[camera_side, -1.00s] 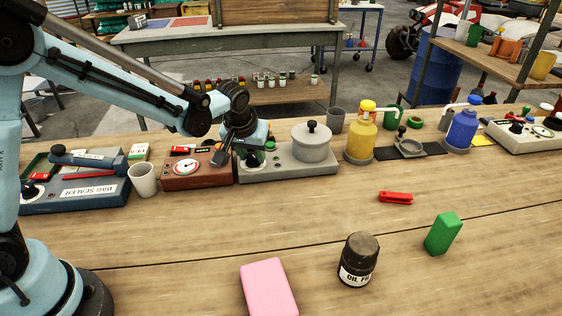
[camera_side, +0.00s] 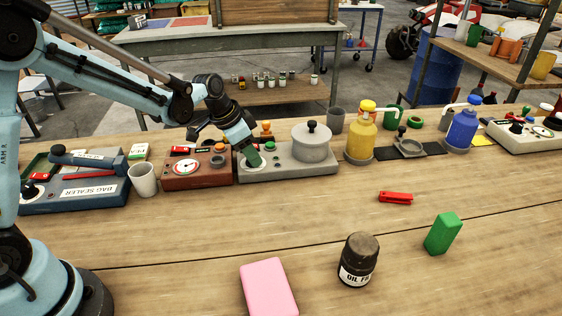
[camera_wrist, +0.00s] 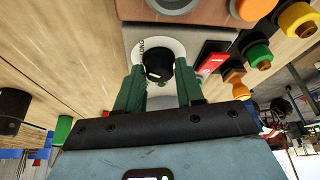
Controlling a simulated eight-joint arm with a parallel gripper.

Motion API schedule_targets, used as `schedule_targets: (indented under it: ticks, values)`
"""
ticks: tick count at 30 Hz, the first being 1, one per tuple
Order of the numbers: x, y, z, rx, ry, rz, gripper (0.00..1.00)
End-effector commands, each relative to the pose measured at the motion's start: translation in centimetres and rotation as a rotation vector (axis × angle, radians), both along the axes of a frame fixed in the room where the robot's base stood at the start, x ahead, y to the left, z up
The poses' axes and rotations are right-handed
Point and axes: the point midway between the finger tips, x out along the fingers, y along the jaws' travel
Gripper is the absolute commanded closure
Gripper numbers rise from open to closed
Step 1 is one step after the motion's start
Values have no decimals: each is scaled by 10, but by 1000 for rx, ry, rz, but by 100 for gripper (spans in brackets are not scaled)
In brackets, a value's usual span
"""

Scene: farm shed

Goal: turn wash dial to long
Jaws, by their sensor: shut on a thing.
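The wash dial is a black knob (camera_wrist: 158,66) on a round white plate (camera_wrist: 176,46) in the wrist view, with the lettering "LONG" at the plate's left edge. My gripper (camera_wrist: 158,84) has its two green fingers on either side of the knob, shut on it. In the side view my gripper (camera_side: 253,160) reaches down to the left end of the grey wash unit (camera_side: 285,169) and hides the dial. The knob's pointer mark is too small to read with certainty.
A red-brown box with a gauge (camera_side: 186,167) stands close on the left of the wash unit. A grey lidded pot (camera_side: 312,146) stands on the unit's right part. A yellow bottle (camera_side: 361,137) is further right. The front bench is mostly open.

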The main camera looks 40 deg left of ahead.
Motion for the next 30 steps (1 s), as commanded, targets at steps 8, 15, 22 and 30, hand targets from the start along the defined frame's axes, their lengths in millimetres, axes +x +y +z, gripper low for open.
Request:
schedule_targets:
  ticks: [8, 15, 22, 30]
  values:
    - [0, 1, 0, 1, 2, -134, 93]
    - [0, 1, 0, 1, 3, -180, 93]
    - [0, 1, 0, 1, 3, -186, 93]
    - [0, 1, 0, 1, 2, -185, 49]
